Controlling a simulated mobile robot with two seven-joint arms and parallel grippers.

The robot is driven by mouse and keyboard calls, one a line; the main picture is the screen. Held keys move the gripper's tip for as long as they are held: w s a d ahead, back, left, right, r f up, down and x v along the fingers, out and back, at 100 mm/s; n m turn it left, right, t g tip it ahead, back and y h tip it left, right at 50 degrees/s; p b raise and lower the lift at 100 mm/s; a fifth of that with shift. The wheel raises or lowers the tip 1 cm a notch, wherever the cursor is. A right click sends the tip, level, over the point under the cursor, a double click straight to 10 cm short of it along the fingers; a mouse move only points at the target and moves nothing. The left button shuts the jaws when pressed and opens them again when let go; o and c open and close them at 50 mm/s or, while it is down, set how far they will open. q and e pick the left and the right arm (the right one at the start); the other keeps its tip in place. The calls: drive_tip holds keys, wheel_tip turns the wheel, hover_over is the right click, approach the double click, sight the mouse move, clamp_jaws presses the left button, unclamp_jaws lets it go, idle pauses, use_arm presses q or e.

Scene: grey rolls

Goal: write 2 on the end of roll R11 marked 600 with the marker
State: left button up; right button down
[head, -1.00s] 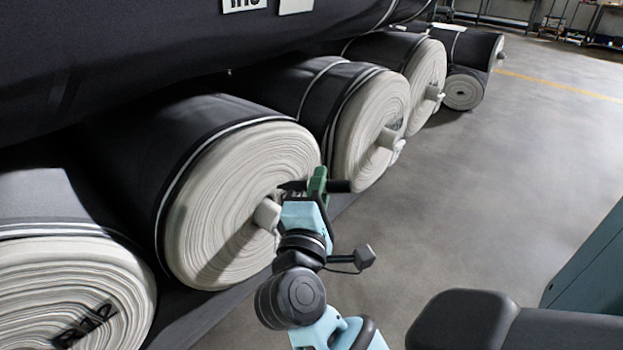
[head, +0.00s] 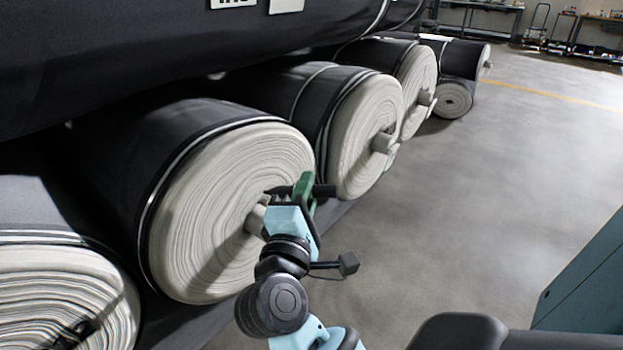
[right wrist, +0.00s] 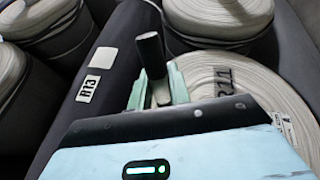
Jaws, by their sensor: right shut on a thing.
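My right gripper (head: 300,195) is shut on a black marker (head: 323,191), held level in front of a pale spiral roll end (head: 215,225). The marker's dark inner end points at that face beside its core stub; whether it touches I cannot tell. In the right wrist view the marker (right wrist: 151,55) stands between the fingers (right wrist: 158,90). There a pale roll end (right wrist: 262,82) bears handwritten R11 (right wrist: 222,82), partly behind the gripper. Which roll end this is in the head view I cannot tell. No 600 is readable. My left gripper is not in view.
A big dark roll (head: 120,45) lies above; its label R13 (right wrist: 88,89) shows in the right wrist view. A nearer roll end (head: 60,290) with dark writing is at lower left. More rolls (head: 365,140) lie beyond.

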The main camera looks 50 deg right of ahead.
sight(286, 189)
drive_tip(key=w+b, duration=0.1)
drive_tip(key=w, duration=0.1)
drive_tip(key=w+f+b, duration=0.1)
drive_tip(key=w, duration=0.1)
drive_tip(key=shift+w+a+f+b, duration=0.1)
drive_tip(key=shift+w+a+b, duration=0.15)
drive_tip(key=shift+b, duration=0.15)
drive_tip(key=shift+d+r+p, duration=1)
drive_tip(key=shift+d+r, duration=0.7)
drive_tip(key=shift+r, duration=0.05)
wheel_tip(286, 189, down, 6)
drive_tip(key=b, duration=0.5)
drive_tip(key=a+r+p, duration=0.2)
drive_tip(key=a+r, duration=0.1)
drive_tip(key=r, duration=0.2)
drive_tip(key=shift+s, duration=0.3)
drive_tip(key=shift+a, duration=0.1)
